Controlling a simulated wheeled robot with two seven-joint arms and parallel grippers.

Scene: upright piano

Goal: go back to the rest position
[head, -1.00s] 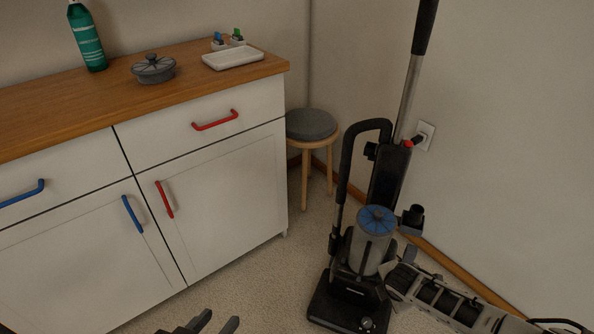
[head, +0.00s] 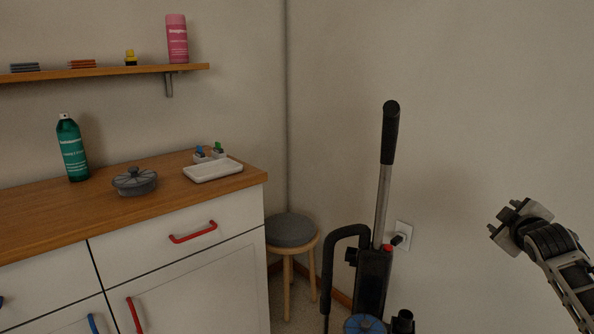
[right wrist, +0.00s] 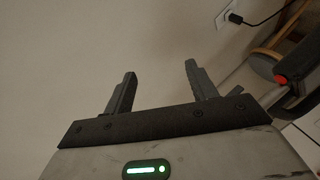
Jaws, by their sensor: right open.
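My right gripper (head: 503,222) is raised in front of the bare wall at the right of the head view, clear of everything around it. In the right wrist view its two fingers (right wrist: 158,88) are spread apart with nothing between them. My left gripper does not show in the head view now. No separate task object is named.
An upright vacuum cleaner (head: 373,278) stands left of my right arm, near a wall outlet (head: 403,235). A stool (head: 290,232) stands beside a white cabinet (head: 200,290). A wall shelf (head: 110,74) holds a pink can (head: 177,40). The right wall area is free.

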